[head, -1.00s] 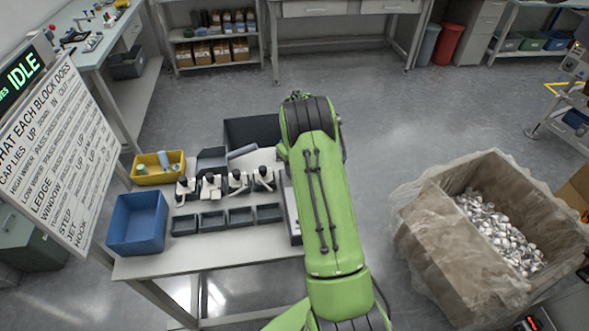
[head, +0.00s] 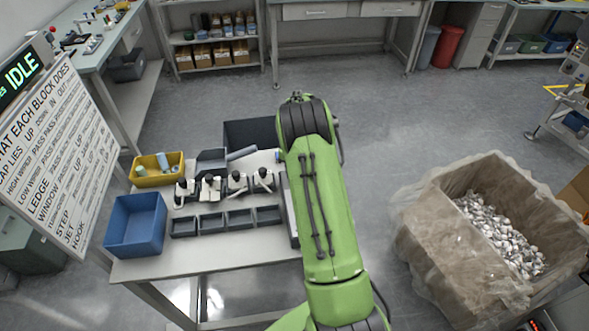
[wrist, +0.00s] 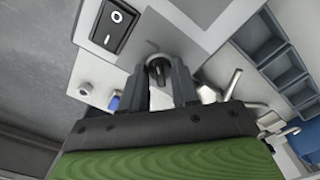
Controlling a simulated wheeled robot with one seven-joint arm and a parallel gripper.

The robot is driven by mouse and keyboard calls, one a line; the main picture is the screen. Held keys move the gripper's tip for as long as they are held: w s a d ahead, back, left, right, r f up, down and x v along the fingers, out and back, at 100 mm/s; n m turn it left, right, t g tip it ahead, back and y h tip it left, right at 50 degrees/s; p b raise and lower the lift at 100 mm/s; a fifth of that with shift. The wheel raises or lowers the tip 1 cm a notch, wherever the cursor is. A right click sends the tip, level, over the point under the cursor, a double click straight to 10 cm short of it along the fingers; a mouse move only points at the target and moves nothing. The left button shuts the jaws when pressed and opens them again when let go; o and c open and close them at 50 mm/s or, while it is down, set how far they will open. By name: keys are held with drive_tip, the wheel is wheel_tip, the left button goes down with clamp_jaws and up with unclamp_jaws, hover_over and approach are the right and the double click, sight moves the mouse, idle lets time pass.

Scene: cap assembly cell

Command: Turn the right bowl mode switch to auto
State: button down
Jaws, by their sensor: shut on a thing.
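In the wrist view, a small dark knob (wrist: 158,63) on a light grey panel (wrist: 185,28) sits between the fingertips of my gripper (wrist: 160,76). I take it for the mode switch; no label beside it can be read. The two dark fingers are shut on it from both sides and hide part of it, so its setting cannot be told. In the head view my green arm covers the panel area, and my gripper is out of sight there.
A black rocker switch (wrist: 115,25) is close to the knob. The head view shows a table (head: 190,262) with a blue bin (head: 136,226), a yellow bin (head: 157,180), several levered blocks and dark trays. A lined box of metal parts (head: 420,235) stands at right.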

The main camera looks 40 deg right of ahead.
drive_tip(key=c, duration=0.8)
unclamp_jaws()
drive_tip(key=shift+c, duration=0.2)
wheel_tip(320, 180, up, 16)
drive_tip(key=p, duration=0.2)
drive_tip(key=shift+f, duration=0.15)
